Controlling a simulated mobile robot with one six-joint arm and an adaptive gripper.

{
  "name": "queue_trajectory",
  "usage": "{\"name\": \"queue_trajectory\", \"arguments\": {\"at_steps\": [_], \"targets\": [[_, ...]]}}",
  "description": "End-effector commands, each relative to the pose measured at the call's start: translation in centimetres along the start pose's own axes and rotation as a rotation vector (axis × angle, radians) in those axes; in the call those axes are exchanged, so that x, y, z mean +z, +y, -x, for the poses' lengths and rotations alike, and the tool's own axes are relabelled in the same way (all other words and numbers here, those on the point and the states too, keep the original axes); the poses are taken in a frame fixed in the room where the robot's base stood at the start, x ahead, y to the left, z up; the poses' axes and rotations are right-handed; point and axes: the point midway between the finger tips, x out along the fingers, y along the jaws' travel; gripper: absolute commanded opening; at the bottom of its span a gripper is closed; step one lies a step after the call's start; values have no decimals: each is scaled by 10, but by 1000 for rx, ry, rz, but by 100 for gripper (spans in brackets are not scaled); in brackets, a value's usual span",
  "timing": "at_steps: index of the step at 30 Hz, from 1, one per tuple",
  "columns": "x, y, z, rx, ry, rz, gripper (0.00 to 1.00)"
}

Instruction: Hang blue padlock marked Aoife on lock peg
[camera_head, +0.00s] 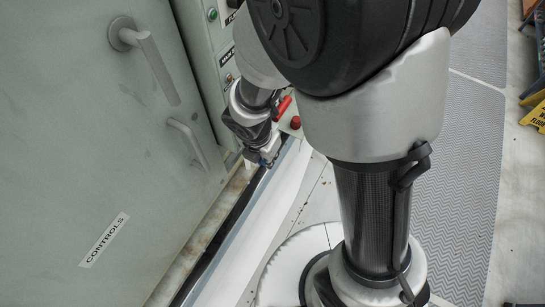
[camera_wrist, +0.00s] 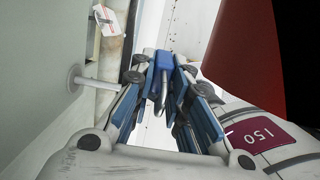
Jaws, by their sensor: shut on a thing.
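In the wrist view a blue padlock (camera_wrist: 165,62) is held between the fingertips of my gripper (camera_wrist: 160,75). Its metal shackle points back between the fingers, toward the palm. No name can be read on it. A pale peg (camera_wrist: 98,83) with a round base sticks out from the panel at left. Its outer end reaches toward my left finger; whether they touch cannot be told. In the head view my gripper (camera_head: 264,152) is low beside the cabinet, and the padlock is too small there to make out clearly.
A white tag (camera_wrist: 107,19) hangs above the peg. A large red part (camera_wrist: 252,50) fills the upper right of the wrist view. In the head view a red handle (camera_head: 282,108) and red button (camera_head: 296,123) are close to my wrist. A cabinet door labelled CONTROLS (camera_head: 80,150) stands at left.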

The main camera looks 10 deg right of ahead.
Motion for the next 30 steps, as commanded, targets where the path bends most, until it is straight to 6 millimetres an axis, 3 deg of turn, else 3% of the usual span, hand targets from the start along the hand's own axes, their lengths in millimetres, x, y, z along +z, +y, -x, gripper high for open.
{"name": "queue_trajectory", "arguments": {"at_steps": [13, 30], "targets": [[-2, 24, -7, 4, 0, 2, 0], [-4, 24, -12, -5, 3, 0, 0]]}}
